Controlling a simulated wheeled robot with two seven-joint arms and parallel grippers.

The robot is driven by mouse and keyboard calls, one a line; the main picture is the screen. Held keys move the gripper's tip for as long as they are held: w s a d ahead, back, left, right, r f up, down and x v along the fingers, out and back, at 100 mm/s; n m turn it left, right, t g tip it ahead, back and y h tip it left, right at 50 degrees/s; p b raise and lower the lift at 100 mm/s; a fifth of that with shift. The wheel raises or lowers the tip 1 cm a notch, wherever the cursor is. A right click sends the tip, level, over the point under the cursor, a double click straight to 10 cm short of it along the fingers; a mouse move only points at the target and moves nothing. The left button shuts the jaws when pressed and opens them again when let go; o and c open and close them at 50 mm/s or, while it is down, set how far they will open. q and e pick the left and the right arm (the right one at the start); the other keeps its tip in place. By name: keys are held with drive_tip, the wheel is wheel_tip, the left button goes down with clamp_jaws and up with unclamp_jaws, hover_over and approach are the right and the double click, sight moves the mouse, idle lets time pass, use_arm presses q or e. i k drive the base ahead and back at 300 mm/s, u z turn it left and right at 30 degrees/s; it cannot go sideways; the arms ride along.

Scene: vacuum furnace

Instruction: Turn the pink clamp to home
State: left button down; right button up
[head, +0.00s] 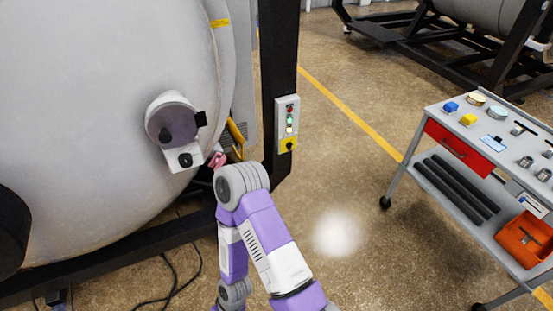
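The pink clamp (217,160) shows as a small piece at the right edge of the round grey furnace door (110,90). It sits just above the top joint of one of my purple and white arms. It is small and may be partly hidden, so I cannot tell its angle. My arm bends at that joint in front of the furnace edge, and its links run down to the bottom of the view. Neither of my grippers shows in the head view.
A round fitting with a white block (183,156) sticks out of the door. A control box (287,124) with a yellow-based switch is on the black post (277,60). A cart (430,112) with small parts stands right. Cables (170,285) lie on the floor. The middle floor is clear.

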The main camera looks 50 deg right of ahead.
sight(216, 159)
drive_tip(key=z, duration=3.35)
drive_tip(key=i, duration=1.1)
drive_tip(key=u, duration=3.55)
drive_tip(key=i, duration=1)
